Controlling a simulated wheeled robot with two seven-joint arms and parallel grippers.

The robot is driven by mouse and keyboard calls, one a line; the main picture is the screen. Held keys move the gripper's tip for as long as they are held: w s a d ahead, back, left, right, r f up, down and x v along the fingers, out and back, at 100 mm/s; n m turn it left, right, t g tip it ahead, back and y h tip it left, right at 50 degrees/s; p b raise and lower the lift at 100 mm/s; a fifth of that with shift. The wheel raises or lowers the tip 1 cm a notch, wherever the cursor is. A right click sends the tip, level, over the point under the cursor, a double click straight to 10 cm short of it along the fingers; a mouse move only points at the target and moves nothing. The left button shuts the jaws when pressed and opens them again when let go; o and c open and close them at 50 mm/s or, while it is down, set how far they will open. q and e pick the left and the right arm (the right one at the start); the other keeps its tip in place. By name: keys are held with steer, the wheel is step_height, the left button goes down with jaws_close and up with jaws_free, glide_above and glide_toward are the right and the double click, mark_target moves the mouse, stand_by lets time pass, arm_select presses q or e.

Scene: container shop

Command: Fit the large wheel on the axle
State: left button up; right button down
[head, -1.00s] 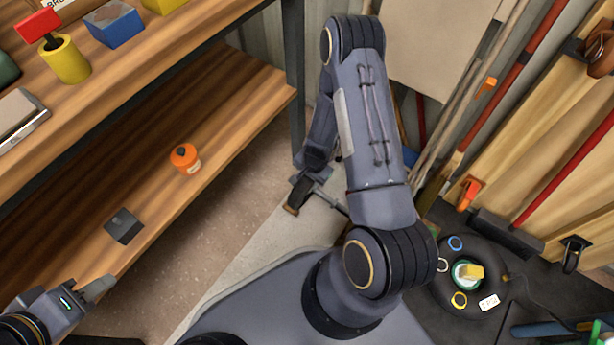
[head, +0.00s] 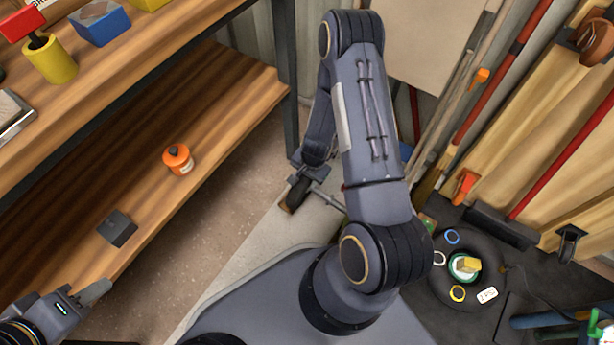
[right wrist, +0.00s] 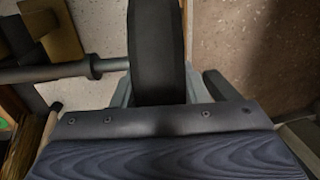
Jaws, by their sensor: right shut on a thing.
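My right gripper (head: 304,184) is shut on a dark wheel (head: 296,195), seen edge-on low beyond my right arm. In the right wrist view the black tread of the wheel (right wrist: 157,45) stands upright between the fingers. A grey axle (right wrist: 50,73) with a collar comes in from the left and points at the wheel's left side; it also shows in the head view as a thin rod (head: 328,200).
A wooden shelf (head: 215,90) at left carries an orange jar (head: 178,160) and a dark block (head: 117,228). Long-handled tools (head: 490,100) lean at right. A black tyre (head: 430,285) with small items lies at lower right. Bare floor (head: 240,165) shows beside the shelf.

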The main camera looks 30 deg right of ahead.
steer(key=shift+s, duration=0.1)
stand_by(0.3)
steer(key=shift+s+d+f+b, duration=0.1)
steer(key=shift+s+d+b, duration=0.3)
steer(key=shift+s, duration=0.3)
steer(key=shift+s+d+f+b, duration=0.1)
steer(key=shift+s+d+b, duration=0.1)
steer(key=shift+s+b, duration=0.4)
steer(key=shift+s, duration=0.15)
steer(key=shift+s+d+f+b, duration=0.15)
steer(key=shift+s+d+b, duration=0.2)
steer(key=shift+s, duration=0.25)
steer(key=shift+s+d+f+b, duration=0.1)
steer(key=shift+s+d+b, duration=0.1)
steer(key=shift+s+b, duration=0.25)
steer(key=shift+s, duration=0.15)
steer(key=c, duration=0.8)
jaws_free()
steer(key=shift+o, duration=0.2)
